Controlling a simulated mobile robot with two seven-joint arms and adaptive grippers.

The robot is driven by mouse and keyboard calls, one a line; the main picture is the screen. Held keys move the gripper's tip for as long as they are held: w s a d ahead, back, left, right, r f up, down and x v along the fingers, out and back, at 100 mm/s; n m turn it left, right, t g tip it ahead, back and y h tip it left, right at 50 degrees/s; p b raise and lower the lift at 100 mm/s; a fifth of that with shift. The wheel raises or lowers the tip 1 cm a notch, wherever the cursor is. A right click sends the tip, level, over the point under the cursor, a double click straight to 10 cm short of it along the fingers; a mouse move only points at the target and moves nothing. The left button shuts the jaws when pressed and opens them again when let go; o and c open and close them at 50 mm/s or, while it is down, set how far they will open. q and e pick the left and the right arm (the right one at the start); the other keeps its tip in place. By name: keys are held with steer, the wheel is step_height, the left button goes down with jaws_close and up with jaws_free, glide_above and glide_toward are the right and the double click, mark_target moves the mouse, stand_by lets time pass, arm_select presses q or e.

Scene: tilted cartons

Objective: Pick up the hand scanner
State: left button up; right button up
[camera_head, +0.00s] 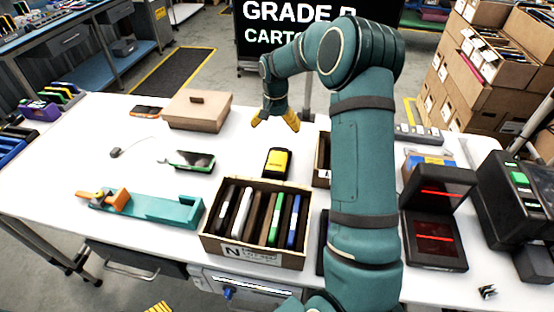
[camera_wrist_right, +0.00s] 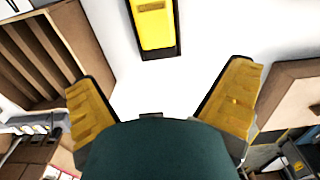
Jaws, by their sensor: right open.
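A yellow-and-black handheld device (camera_head: 277,163), which looks like the hand scanner, lies on the white table behind a divided carton. In the right wrist view the device (camera_wrist_right: 154,26) is cut by the top edge, beyond the fingertips. My right gripper (camera_head: 275,122) is open and empty, above the table and behind the device in the head view. Its two yellow fingers (camera_wrist_right: 162,76) stand wide apart in the wrist view, with white table between them. A yellow ridged tip of my left gripper (camera_head: 160,307) seems to show at the bottom edge; its jaws are mostly hidden.
The divided carton (camera_head: 255,258) holds several upright slim items. A brown lidded box (camera_head: 197,110) stands at the back left. A phone-like device (camera_head: 192,160) and a teal holder (camera_head: 172,209) lie to the left. A black red-lit unit (camera_head: 435,240) stands right. My right arm hides part of the table.

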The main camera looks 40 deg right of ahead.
mark_target(278, 157)
step_height(278, 157, down, 8)
steer(key=shift+s+f+b, duration=0.1)
steer(key=shift+f+b, duration=0.15)
steer(key=shift+b, duration=0.15)
steer(key=f, duration=0.4)
steer(key=shift+s+f, duration=0.2)
steer(key=shift+s, duration=0.15)
steer(key=shift+f+b, duration=0.3)
steer(key=shift+f, duration=0.15)
steer(key=c, duration=1.1)
steer(key=shift+o, duration=0.2)
steer(key=shift+w, duration=0.1)
